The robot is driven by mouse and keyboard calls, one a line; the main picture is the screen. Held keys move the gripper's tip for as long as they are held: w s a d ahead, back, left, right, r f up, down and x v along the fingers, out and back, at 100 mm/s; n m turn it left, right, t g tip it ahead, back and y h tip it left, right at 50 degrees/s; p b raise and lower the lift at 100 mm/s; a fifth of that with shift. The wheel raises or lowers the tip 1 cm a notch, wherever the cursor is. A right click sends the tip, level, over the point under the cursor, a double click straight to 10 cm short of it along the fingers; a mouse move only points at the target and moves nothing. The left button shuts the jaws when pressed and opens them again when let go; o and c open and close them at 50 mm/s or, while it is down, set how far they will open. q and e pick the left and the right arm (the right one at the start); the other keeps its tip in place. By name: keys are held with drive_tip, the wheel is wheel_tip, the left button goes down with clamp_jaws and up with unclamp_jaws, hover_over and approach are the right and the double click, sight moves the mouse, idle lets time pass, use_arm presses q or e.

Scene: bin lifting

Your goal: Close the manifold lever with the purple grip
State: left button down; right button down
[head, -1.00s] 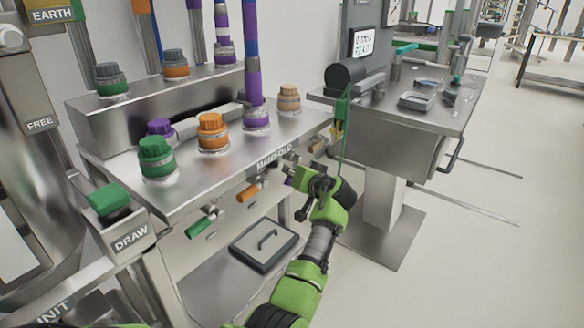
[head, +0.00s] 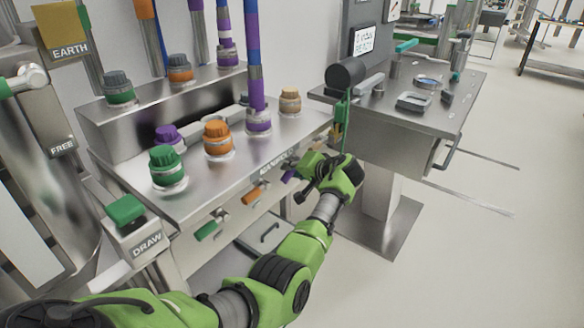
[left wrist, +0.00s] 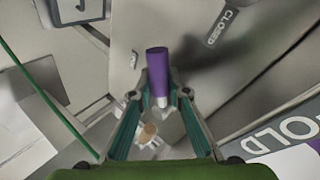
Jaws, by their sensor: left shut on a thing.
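The manifold lever with the purple grip (head: 288,175) is at the right end of the manifold's front (head: 190,262), and my left gripper (head: 301,172) is at it. In the left wrist view the purple grip (left wrist: 157,72) stands between the two fingers of my left gripper (left wrist: 161,98), which is shut on it. A "CLOSED" label (left wrist: 222,25) shows above and to the right of the grip. The lever's pivot is hard to make out behind my gripper in the head view. My right gripper is not in view.
An orange-grip lever (head: 252,195) and a green-grip lever (head: 207,231) are to the left on the same front. Capped ports, including an orange cap (head: 217,137), stand on top. A steel table (head: 440,115) is at right; open floor lies before it.

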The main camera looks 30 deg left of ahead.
use_arm(q)
drive_tip(key=shift+a+r+m+g, duration=0.1)
drive_tip(key=shift+r+m+g, duration=0.3)
drive_tip(key=shift+g, duration=0.1)
drive_tip(key=shift+s, duration=0.1)
drive_tip(key=shift+s+r+m+g, duration=0.1)
drive_tip(key=shift+r+m+g, duration=0.1)
drive_tip(key=shift+m+g, duration=0.35)
drive_tip(key=shift+r+g+b, duration=0.1)
drive_tip(key=shift+g+b, duration=0.15)
drive_tip(key=shift+b, duration=0.05)
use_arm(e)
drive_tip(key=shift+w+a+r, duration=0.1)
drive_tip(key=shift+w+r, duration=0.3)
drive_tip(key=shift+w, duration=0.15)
use_arm(q)
drive_tip(key=c, duration=2.2)
unclamp_jaws()
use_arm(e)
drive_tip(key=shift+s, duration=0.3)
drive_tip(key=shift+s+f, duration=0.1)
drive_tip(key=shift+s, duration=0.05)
